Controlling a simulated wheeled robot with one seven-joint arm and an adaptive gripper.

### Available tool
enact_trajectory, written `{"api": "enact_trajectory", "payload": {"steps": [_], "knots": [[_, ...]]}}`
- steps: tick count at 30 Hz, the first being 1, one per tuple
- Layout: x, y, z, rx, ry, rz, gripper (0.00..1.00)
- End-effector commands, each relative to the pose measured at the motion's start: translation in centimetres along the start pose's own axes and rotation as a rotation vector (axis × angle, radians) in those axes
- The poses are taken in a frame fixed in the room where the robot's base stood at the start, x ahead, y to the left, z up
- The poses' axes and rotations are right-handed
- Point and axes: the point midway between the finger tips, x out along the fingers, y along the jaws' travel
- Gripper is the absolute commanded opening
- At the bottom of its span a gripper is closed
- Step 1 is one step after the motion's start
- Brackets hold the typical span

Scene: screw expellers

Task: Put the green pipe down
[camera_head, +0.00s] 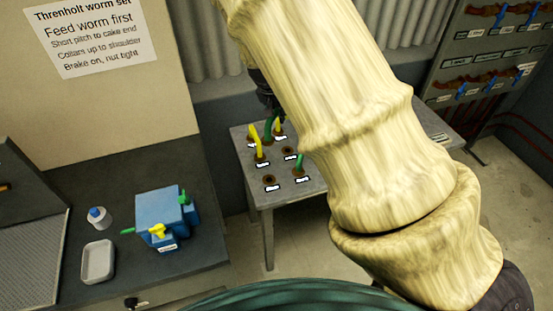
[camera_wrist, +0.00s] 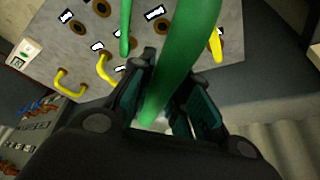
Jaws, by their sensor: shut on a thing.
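My gripper (camera_head: 268,98) is over the far part of a small grey table (camera_head: 260,198). In the wrist view my gripper (camera_wrist: 166,82) is shut on a thick green pipe (camera_wrist: 185,50). The same green pipe shows below my gripper in the head view (camera_head: 269,126). I cannot tell whether its lower end touches the table or a socket. The tabletop has dark round sockets (camera_head: 270,180) with white labels.
Yellow pipes stand close by: one on the left (camera_head: 259,146), one farther back (camera_head: 278,127).

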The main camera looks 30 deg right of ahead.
Motion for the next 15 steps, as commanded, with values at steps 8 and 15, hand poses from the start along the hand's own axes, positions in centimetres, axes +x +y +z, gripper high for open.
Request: {"api": "enact_trajectory", "payload": {"steps": [8, 15], "knots": [[2.0, 1.2, 0.2, 0.015, 0.000, 0.007, 0.00], [4.2, 1.4, 1.0, 0.017, 0.000, 0.007, 0.00]]}}
